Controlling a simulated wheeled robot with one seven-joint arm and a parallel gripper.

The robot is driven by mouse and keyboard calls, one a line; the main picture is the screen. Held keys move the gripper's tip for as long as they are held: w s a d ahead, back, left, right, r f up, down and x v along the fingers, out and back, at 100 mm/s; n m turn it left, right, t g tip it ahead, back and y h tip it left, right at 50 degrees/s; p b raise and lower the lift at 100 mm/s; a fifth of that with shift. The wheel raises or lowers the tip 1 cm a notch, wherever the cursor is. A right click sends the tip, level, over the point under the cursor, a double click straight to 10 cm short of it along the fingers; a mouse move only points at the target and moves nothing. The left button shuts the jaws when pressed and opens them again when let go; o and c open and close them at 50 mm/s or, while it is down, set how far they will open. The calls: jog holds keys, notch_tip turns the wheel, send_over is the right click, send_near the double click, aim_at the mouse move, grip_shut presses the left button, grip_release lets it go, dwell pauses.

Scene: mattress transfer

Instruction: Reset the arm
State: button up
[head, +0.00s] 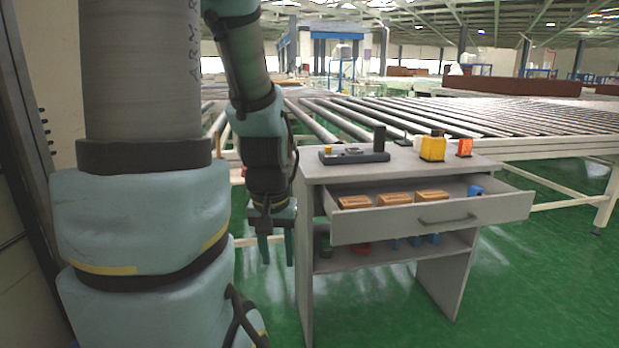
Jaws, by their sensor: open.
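My gripper (277,249) hangs from my arm and points down, left of the grey cabinet. Its two fingers are apart and nothing shows between them. It appears close to the cabinet's left side; I cannot tell whether it touches. The arm bends down from the top of the picture, and its large near links fill the left of the view.
The grey cabinet (310,232) has its drawer (450,219) pulled out, with several wooden blocks (395,199) inside. On its top stand a black device (354,156), a yellow container (432,148) and an orange item (465,147). Roller conveyors (520,125) lie behind. Green floor (530,290) is clear at right.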

notch_tip(320, 180, up, 19)
jog(key=p, duration=1.8)
jog(key=shift+s+a, duration=0.25)
jog(key=shift+s, duration=0.2)
jog(key=shift+f, duration=0.1)
